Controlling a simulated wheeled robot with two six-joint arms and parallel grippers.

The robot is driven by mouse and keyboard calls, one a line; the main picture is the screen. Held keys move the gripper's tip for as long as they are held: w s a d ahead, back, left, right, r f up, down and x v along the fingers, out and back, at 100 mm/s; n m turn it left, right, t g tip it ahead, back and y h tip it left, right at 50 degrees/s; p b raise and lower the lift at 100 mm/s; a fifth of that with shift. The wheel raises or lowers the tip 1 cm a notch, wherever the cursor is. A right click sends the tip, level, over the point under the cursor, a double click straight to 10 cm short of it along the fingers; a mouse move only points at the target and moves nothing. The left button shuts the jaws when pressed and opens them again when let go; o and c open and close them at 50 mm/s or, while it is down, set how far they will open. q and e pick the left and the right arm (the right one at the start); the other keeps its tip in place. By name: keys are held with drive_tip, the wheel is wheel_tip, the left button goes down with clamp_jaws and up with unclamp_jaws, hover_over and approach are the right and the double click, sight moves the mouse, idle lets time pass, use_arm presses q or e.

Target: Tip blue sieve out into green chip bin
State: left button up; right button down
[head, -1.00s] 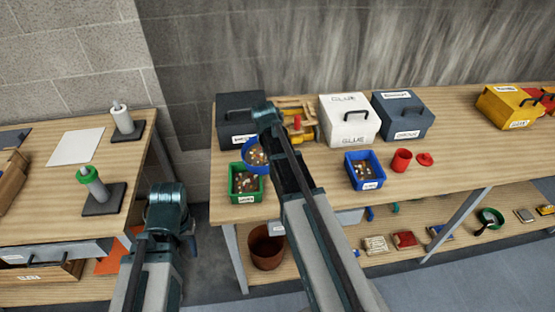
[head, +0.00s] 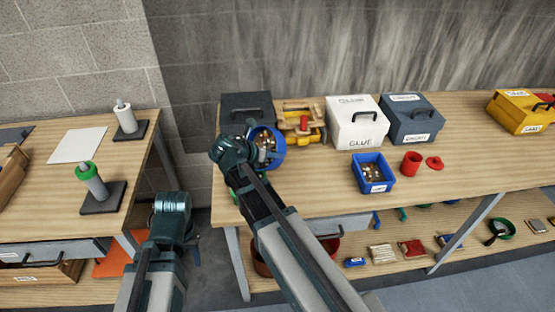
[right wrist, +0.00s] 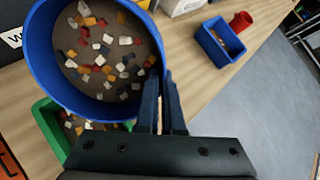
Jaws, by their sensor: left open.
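The blue sieve (head: 268,145) is raised over the left end of the bench, full of mixed coloured chips; in the right wrist view (right wrist: 32,58) I look down into it. My right gripper (right wrist: 166,82) is shut on the sieve's rim, its two fingers close together. The green chip bin (head: 236,184) stands on the bench below and is mostly hidden by my right arm. Its edge shows under the sieve in the right wrist view (right wrist: 48,128), with chips inside. My left gripper (head: 190,243) is low between the tables, open, away from both; its fingertips are barely visible.
A blue chip bin (head: 373,184), a red cup (head: 411,163) and its red lid (head: 435,163) stand to the right. A dark box (head: 247,108), a white GLUE box (head: 355,122) and a dark blue box (head: 411,120) line the back. Bench front between is clear.

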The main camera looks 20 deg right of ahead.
drive_tip(key=shift+s+a+f+h+b, duration=0.1)
drive_tip(key=shift+a+h+b, duration=0.15)
drive_tip(key=shift+h+b, duration=0.25)
drive_tip(key=s+a+f+t+h+b, duration=0.1)
drive_tip(key=a+h+b, duration=0.6)
drive_tip(key=b, duration=1.4)
drive_tip(key=shift+s+f+t+h, duration=0.2)
drive_tip(key=shift+s+t+h, duration=0.5)
drive_tip(key=shift+t+h, duration=0.75)
drive_tip(key=shift+r, duration=0.1)
